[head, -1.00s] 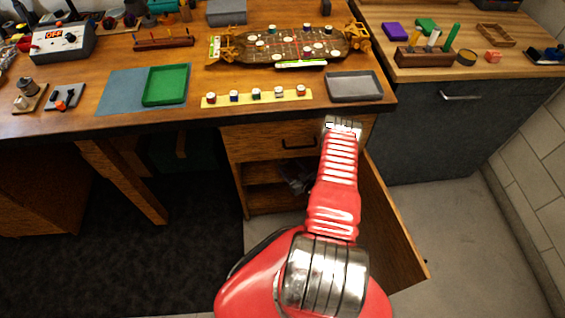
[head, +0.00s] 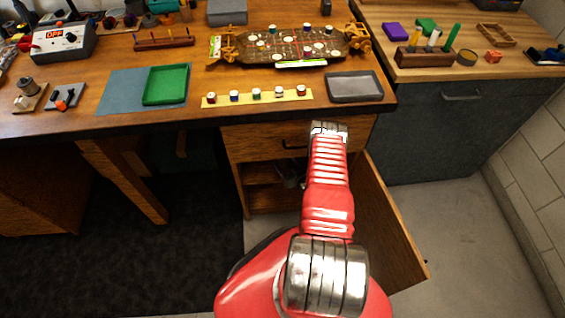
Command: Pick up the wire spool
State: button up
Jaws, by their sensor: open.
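I cannot make out the wire spool with certainty. A small grey, spool-like cylinder (head: 26,87) stands on a wooden base at the left of the workbench. Several small spool-like pieces with coloured sides sit in a row on a yellow strip (head: 243,97) near the bench's front edge. My red arm reaches forward to the open cabinet under the bench. A small dark grey part, which looks like my gripper (head: 291,175), shows at the cabinet opening left of the arm. My arm hides much of it, and its fingers are too small to make out. I see nothing held.
The open cabinet (head: 262,198) has a shelf, and its wooden door (head: 385,225) swings out to the right of my arm. A closed drawer (head: 250,142) is above.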

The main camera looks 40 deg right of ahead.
dwell(0.4)
jog(key=c, duration=1.2)
jog(key=shift+r, duration=0.15)
jog(key=shift+r, duration=1.75)
jog(key=s+a, duration=0.2)
jog(key=s, duration=0.6)
jog(key=s+a, duration=0.1)
jog(key=s, duration=0.8)
jog(key=shift+s+a+f, duration=0.15)
jog(key=shift+s+a, duration=0.15)
jog(key=shift+a, duration=0.05)
